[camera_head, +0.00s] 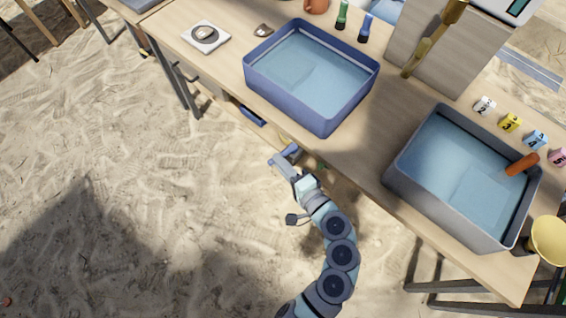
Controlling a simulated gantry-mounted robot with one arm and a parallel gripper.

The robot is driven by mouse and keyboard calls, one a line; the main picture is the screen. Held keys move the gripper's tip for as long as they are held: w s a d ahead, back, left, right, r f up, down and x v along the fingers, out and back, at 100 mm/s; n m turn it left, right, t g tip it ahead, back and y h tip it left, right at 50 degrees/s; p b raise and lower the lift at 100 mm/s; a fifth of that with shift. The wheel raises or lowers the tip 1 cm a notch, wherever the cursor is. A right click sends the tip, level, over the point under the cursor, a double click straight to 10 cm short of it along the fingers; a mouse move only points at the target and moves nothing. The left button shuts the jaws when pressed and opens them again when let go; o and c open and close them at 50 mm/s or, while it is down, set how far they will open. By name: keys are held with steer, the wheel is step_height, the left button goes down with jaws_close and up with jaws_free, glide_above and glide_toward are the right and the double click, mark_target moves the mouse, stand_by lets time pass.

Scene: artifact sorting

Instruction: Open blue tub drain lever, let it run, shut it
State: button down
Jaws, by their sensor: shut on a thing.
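The blue tub (283,101) stands on the wooden table, with water in it and a paler rectangular patch under the surface. My gripper (284,160) is below the table's front edge, in front of the tub. It is shut on a small blue piece (292,151), which looks like the blue tub's drain lever. The fingers partly hide this piece, and its angle is too small to read. A small green piece (321,166) shows just right of my gripper.
A grey tub (440,212) with water and an orange-brown object (522,164) stands at right. A white scale (205,37), brushes and numbered tags (510,122) share the table (365,150). Sandy ground in front is open.

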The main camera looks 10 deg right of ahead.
steer(key=c, duration=1.4)
jaws_free()
steer(key=shift+w, duration=0.1)
steer(key=shift+o, duration=0.2)
steer(key=p+v, duration=0.3)
steer(key=v, duration=0.8)
